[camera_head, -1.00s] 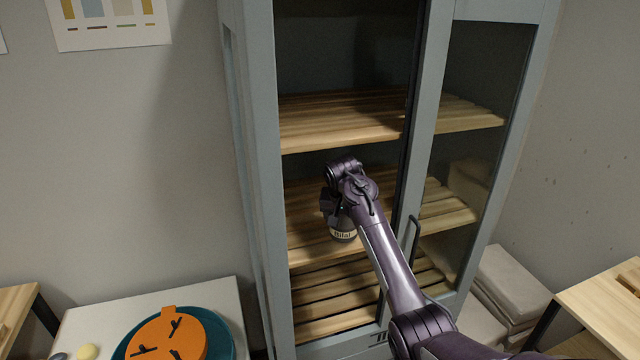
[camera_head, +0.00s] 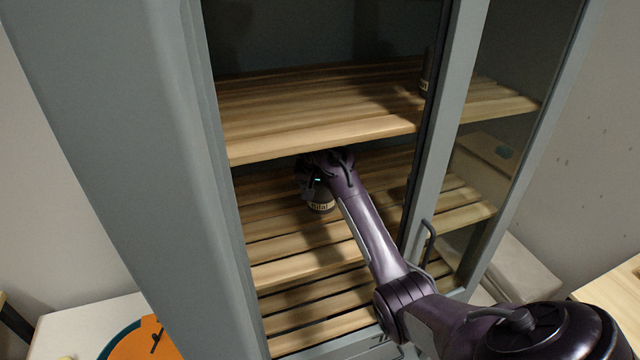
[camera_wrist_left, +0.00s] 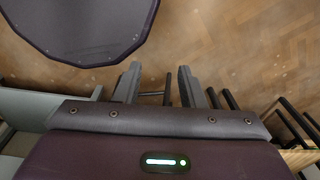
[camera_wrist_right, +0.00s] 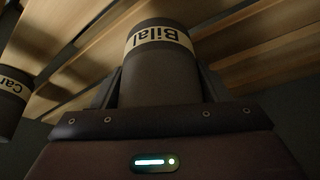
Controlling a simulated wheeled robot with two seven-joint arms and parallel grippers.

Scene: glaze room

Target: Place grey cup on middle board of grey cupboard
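The grey cup (camera_head: 321,205), a dark grey one with a cream band reading "Bilal", is inside the grey cupboard (camera_head: 150,150), over the middle board (camera_head: 345,235). My right gripper (camera_head: 313,186) is around it, just below the top board's front edge. In the right wrist view the cup (camera_wrist_right: 160,80) sits between the two fingers, which press its sides. I cannot tell whether its base touches the board. My left gripper (camera_wrist_left: 157,82) is open and empty above the floor; it is outside the head view.
The top board (camera_head: 320,115) is close above my right gripper. A lower slatted board (camera_head: 320,318) lies below. Another dark labelled cup (camera_wrist_right: 12,100) shows in the right wrist view. The cupboard's door handle (camera_head: 428,243) is near my right forearm. Bare slats flank the cup.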

